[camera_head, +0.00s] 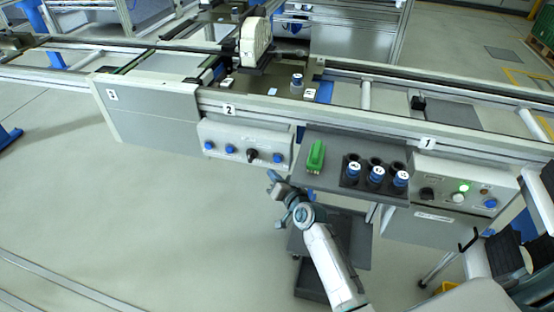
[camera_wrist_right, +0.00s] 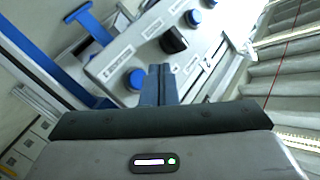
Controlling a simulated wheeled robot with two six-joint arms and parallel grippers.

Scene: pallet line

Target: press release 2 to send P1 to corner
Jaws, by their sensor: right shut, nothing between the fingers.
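The control panel under the number 2 label (camera_head: 229,110) is a light grey box (camera_head: 222,134). It carries a left blue button (camera_head: 208,145), a second blue button (camera_head: 230,149), a black knob (camera_head: 252,155) and a right blue button (camera_head: 277,158). My right gripper (camera_head: 272,177) is shut and empty, just below and in front of the right end of this panel. In the right wrist view its fingers (camera_wrist_right: 160,82) are beside the nearest blue button (camera_wrist_right: 135,78), with the black knob (camera_wrist_right: 173,40) beyond. I cannot tell whether they touch. No P1 label is legible. My left gripper is out of view.
Another panel (camera_head: 440,176) with a lit green button (camera_head: 464,186) stands farther right. The conveyor rail (camera_head: 375,122) runs behind. Open floor lies at left.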

